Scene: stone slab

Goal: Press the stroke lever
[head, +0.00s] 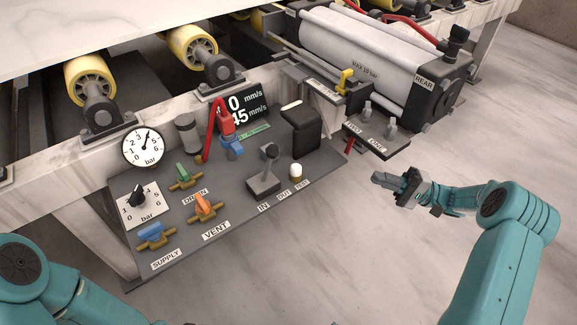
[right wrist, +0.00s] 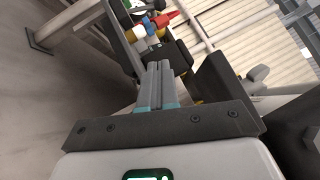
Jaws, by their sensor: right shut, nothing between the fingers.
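A lever with a dark knob (head: 269,153) stands up from a grey block (head: 263,188) on the dark control panel, behind labels reading IN and OUT. I take it for the stroke lever. My right gripper (head: 376,178) is to the right of the lever and past the panel's right edge, apart from it. Its fingers are shut with nothing between them; they also show closed together in the right wrist view (right wrist: 157,84). My left gripper is out of view; only part of the left arm shows at lower left.
The panel (head: 240,235) also carries a white button (head: 296,171), a black box (head: 300,130), blue, orange and green valves, a gauge (head: 144,147) and a display (head: 245,107). A grey cylinder (head: 360,50) lies behind. The pale floor (head: 370,260) right of the panel is clear.

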